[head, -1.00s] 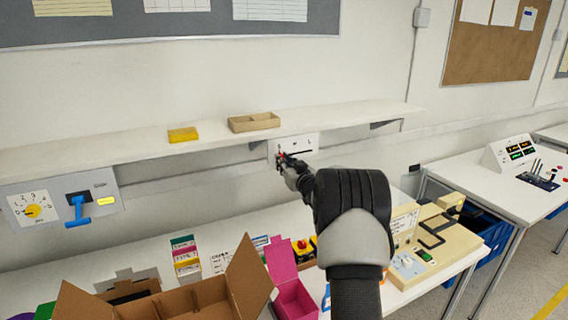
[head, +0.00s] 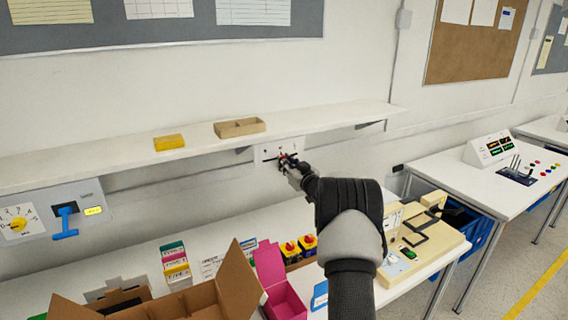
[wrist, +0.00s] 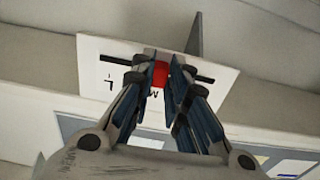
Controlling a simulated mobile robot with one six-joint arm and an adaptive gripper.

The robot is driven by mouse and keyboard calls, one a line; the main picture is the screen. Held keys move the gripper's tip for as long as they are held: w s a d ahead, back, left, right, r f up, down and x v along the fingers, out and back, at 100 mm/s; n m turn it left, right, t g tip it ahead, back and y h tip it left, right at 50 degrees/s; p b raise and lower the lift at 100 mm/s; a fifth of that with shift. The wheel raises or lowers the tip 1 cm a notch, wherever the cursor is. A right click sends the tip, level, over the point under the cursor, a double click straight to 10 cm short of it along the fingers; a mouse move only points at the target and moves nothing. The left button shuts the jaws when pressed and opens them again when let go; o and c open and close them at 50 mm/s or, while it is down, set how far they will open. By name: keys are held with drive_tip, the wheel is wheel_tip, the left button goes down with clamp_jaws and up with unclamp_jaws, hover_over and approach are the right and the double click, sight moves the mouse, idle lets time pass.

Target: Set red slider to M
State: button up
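The red slider (wrist: 160,75) sits on a dark horizontal slot (wrist: 203,79) in a white panel (wrist: 97,57). In the wrist view the knob is near the middle of the slot, with slot showing on both sides. A letter that looks like M (wrist: 153,92) shows just below the knob, partly hidden between my fingers. Another small mark, like an L (wrist: 110,84), is to its left. My gripper (wrist: 161,78) has its fingertips on either side of the knob, closed against it. The head view shows my gripper (head: 287,162) at the panel (head: 265,152), hiding much of it.
A shelf (head: 335,118) runs above the panel, holding a wooden tray (head: 240,128) and a yellow block (head: 169,142). Below are an open cardboard box (head: 190,302), a pink box (head: 285,300) and a beige device (head: 425,250). A blue lever (head: 66,222) and yellow dial (head: 18,224) are left.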

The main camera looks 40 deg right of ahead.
drive_tip(key=o, duration=0.5)
drive_tip(key=shift+c, duration=0.2)
drive_tip(key=v, duration=1.2)
